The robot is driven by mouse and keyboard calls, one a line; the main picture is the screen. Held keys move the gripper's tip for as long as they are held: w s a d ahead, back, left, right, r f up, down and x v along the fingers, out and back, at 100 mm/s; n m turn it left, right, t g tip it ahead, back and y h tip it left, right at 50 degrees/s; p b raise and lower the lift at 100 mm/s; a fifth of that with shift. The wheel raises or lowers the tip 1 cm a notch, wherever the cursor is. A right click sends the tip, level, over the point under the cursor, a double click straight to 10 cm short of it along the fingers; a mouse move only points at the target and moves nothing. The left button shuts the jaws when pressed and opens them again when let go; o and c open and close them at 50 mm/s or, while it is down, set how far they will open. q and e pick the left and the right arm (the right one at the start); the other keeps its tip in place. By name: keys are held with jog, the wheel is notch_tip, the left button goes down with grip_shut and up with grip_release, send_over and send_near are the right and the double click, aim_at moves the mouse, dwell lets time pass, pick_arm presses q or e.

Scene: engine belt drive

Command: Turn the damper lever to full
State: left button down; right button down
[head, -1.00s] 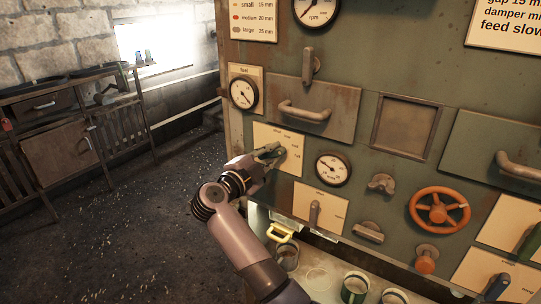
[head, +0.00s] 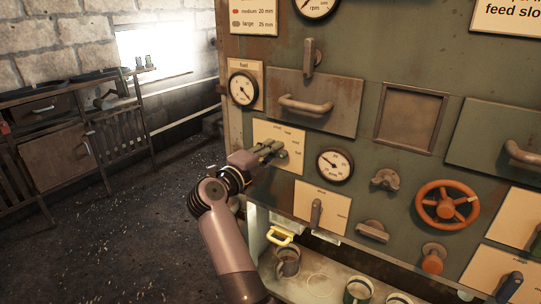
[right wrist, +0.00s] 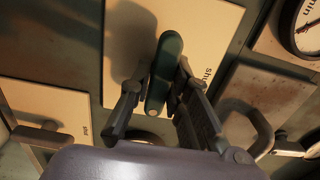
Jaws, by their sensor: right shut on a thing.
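A green lever (right wrist: 163,70) sits on a cream plate (head: 292,129) on the machine's front panel; small position words show on it, "full" among them at lower right. In the right wrist view the word "shut" stands close beside the lever. My right gripper (head: 274,150) is at this lever; in the right wrist view its two fingers (right wrist: 158,98) lie on either side of the lever, shut on it. In the head view the fingers hide most of the lever, so its exact angle is hard to read. My left gripper is not in view.
A fuel gauge (head: 242,90) is up left of the plate and a drawer handle (head: 305,106) above it. A round gauge (head: 335,165), a grey lever (head: 316,213) and an orange handwheel (head: 447,205) are nearby. Mugs (head: 357,291) stand on the shelf below.

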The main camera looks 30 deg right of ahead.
jog(key=shift+f, duration=0.1)
dwell(0.3)
jog(key=c, duration=1.5)
grip_release()
